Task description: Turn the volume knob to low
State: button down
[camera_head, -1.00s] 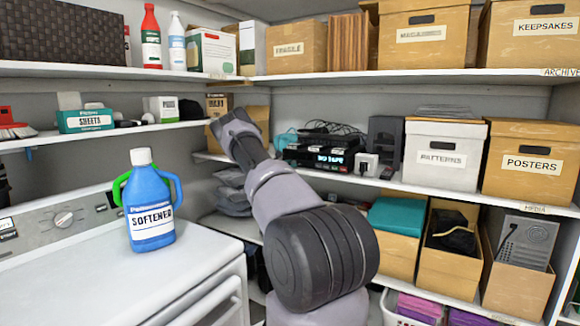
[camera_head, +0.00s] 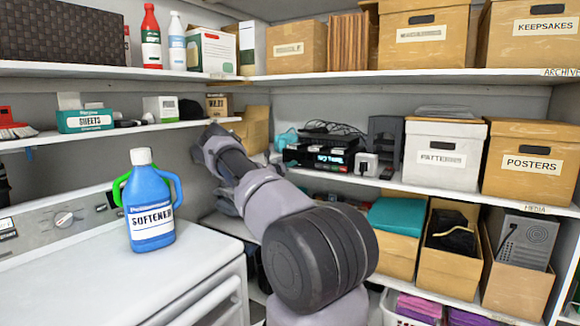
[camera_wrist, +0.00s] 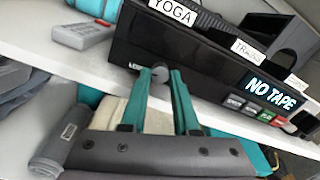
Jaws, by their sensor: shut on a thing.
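The black tape player (camera_head: 300,153) sits on the middle shelf, with several labelled tapes on top. In the wrist view, the tape player (camera_wrist: 150,40) has a lit "NO TAPE" display (camera_wrist: 270,90) and small white, red and green buttons. A small dark round knob (camera_wrist: 160,72) is at the lower left of its front. My gripper (camera_wrist: 161,76) has its teal fingers on either side of the knob and is shut on it. The fingertips partly cover the knob, and I cannot read its setting. In the head view my gripper is hidden behind my arm.
A white box marked "PATTERNS" (camera_head: 440,160) stands further right. A blue softener bottle (camera_head: 150,205) stands on the white washer (camera_head: 110,280). Folded cloth lies below the shelf edge.

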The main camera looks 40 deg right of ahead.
jog(key=shift+n, duration=2)
jog(key=c, duration=0.9)
grip_release()
jog(key=v, duration=1)
jog(key=shift+s+a, duration=0.15)
jog(key=shift+a, duration=0.2)
